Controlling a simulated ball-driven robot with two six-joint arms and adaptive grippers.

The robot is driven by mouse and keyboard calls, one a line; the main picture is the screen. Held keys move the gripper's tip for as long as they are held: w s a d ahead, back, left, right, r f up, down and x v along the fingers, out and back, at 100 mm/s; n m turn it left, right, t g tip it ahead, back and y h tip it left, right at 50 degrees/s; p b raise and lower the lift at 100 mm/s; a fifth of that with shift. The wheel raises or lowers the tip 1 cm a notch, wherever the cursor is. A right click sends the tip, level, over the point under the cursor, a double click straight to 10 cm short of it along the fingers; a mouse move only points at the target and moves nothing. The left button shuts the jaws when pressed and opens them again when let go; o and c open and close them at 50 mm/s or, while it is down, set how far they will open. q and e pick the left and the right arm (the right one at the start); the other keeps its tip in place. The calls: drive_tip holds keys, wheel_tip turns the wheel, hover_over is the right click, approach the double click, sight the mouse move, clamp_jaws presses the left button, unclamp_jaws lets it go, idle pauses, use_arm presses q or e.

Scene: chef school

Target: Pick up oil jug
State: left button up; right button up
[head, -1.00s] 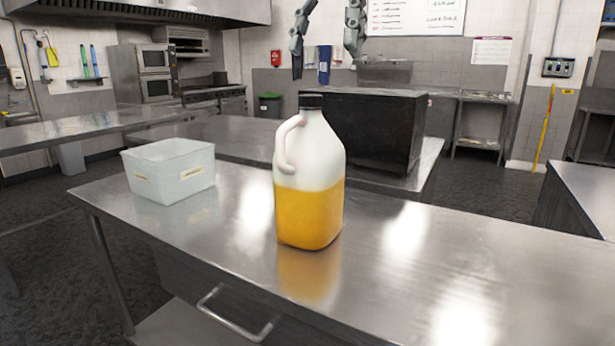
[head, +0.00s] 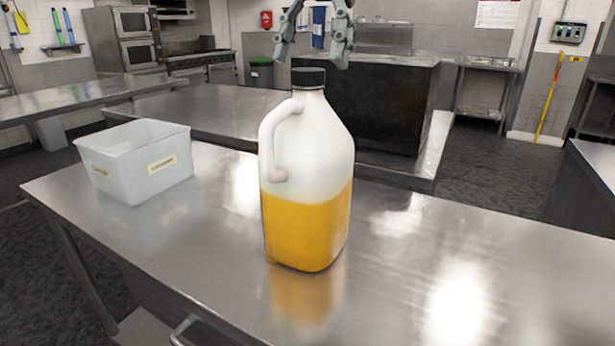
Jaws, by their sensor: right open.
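The oil jug (head: 308,215) stands upright on the steel table in the middle of the head view. It is translucent white with a black cap and a handle on its left, and its lower half shows yellow-orange oil. My right gripper (head: 312,62) comes in from the top edge. Its two fingers are spread apart, one on each side above the cap, with nothing between them. In the picture the fingertips end just above the cap; I cannot tell how far apart they are in depth. My left gripper is not in view.
A translucent white bin (head: 140,165) with labels sits on the steel table (head: 420,270), left of the jug. The table is clear to the right. Behind stand another steel counter (head: 205,118) and a large black box (head: 375,105).

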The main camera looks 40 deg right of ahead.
sight(308, 69)
drive_tip(key=x, duration=0.4)
drive_tip(key=shift+s+p, duration=0.25)
drive_tip(key=shift+p, duration=0.15)
clamp_jaws()
drive_tip(key=shift+r, duration=0.15)
